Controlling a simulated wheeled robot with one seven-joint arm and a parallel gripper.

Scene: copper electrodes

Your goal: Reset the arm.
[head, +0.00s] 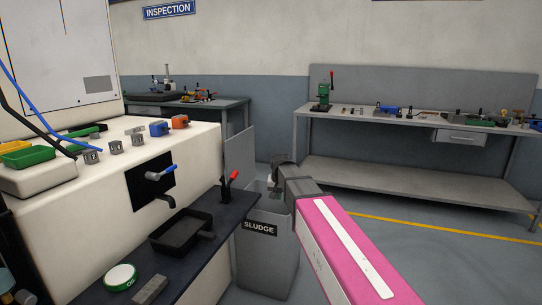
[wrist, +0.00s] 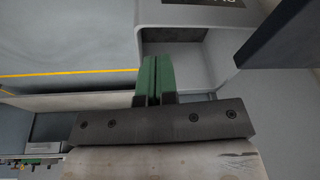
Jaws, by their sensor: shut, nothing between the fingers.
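My gripper (wrist: 154,80) shows in the wrist view as two green fingers pressed together, with nothing between them. In the head view my pink arm reaches forward from the lower right. Its dark end is over or beside the grey bin marked SLUDGE (head: 267,262), and the fingers cannot be made out there. In the wrist view the bin's open top (wrist: 172,40) lies just beyond the fingertips. I cannot tell whether the fingers are over its mouth or inside it.
A white machine (head: 85,215) with coloured trays and a dark shelf (head: 215,235) holding a black pan (head: 182,232) stands at left. A grey workbench (head: 400,120) with tools is at the back right. Open floor (head: 440,265) with a yellow line lies right of the bin.

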